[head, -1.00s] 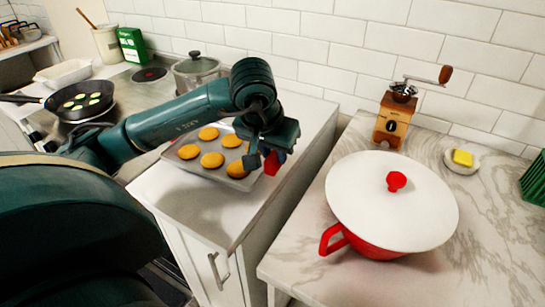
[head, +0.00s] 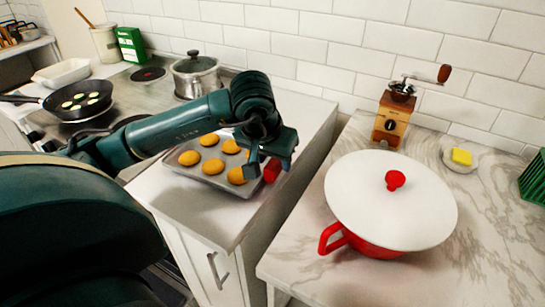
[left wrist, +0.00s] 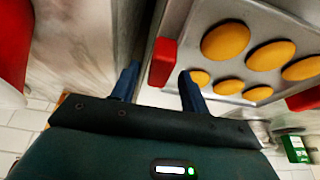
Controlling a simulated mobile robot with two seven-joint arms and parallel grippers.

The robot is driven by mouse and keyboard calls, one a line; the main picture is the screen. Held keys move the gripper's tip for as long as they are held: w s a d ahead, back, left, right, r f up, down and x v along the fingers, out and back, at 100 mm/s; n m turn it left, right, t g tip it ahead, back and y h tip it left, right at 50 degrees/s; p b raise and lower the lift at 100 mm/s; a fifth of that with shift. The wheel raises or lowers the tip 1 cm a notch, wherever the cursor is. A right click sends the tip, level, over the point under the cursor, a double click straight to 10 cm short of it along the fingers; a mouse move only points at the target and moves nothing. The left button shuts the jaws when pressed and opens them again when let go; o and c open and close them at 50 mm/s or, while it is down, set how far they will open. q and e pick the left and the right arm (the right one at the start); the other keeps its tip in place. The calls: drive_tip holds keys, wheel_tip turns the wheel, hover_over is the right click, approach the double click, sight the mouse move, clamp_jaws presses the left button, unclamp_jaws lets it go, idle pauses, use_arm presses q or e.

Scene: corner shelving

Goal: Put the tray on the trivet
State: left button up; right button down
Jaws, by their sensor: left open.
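The grey metal tray (head: 212,182) holds several round golden cookies and has red grips at its ends. It is over the white counter to the left of the gap; no trivet can be made out, and what lies under the tray is hidden. My left gripper (head: 262,170) is at the tray's right end, by the near red grip (head: 272,170). In the left wrist view my open fingers (left wrist: 160,84) are either side of this red grip (left wrist: 162,62); contact is hard to tell. My right gripper is out of view.
A red pot (head: 375,248) with a white lid (head: 365,205) stands on the marble counter at right, with a coffee grinder (head: 393,118) behind it. A lidded steel pot (head: 196,80) and a frying pan (head: 85,112) stand on the stove behind. A gap separates the counters.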

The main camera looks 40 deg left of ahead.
use_arm(q)
drive_tip(key=a+v, duration=0.1)
drive_tip(key=v, duration=1.1)
drive_tip(key=shift+d, duration=0.45)
